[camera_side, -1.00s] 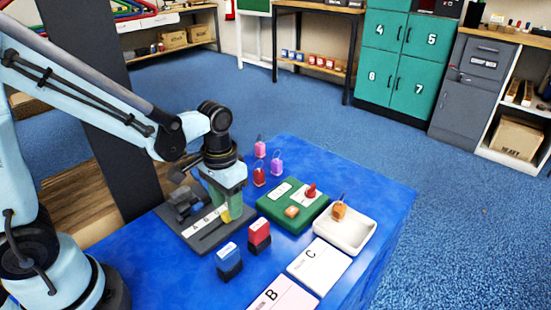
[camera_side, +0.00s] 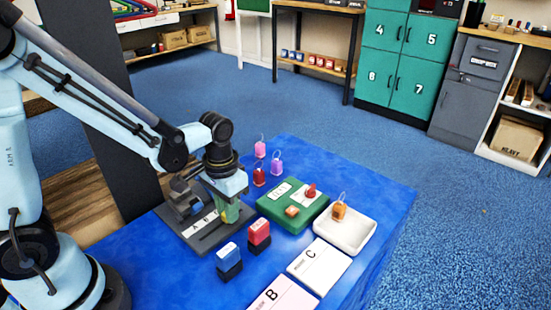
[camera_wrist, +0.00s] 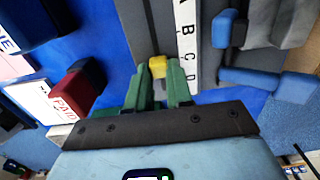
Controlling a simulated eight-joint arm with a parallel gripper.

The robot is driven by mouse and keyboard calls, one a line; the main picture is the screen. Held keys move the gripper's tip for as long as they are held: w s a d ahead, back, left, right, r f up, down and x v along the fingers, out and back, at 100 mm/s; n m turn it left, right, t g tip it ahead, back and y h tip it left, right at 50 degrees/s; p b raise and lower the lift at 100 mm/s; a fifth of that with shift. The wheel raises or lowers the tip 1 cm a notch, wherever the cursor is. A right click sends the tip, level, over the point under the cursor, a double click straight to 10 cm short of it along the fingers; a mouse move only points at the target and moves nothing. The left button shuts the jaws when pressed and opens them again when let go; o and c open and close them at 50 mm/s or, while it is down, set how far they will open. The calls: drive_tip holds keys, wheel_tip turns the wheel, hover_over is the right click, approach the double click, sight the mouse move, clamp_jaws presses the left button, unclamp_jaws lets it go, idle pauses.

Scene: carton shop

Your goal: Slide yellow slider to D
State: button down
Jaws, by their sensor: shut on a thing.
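The yellow slider (camera_wrist: 157,67) sits in the slot of a dark grey slide panel (camera_wrist: 137,22). My gripper (camera_wrist: 160,80) is shut on it, with a green finger on each side. A white letter strip (camera_wrist: 187,40) runs beside the slot, with B, C and D readable in the wrist view. The slider is about level with the space between C and D. In the side view my gripper (camera_side: 229,212) is down at the panel (camera_side: 187,236) and mostly hides the slider and strip, leaving A visible.
A blue stamp (camera_side: 228,257) and a red stamp (camera_side: 259,233) stand close in front of the panel. A green box (camera_side: 270,207), a white tray (camera_side: 350,232) and cards B (camera_side: 278,293) and C (camera_side: 322,265) lie to the right. Several tags stand behind.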

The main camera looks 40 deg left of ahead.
drive_tip(key=shift+w, duration=0.1)
drive_tip(key=shift+w, duration=1.65)
drive_tip(key=c, duration=1)
unclamp_jaws()
wheel_tip(320, 180, up, 12)
drive_tip(key=shift+s, duration=0.1)
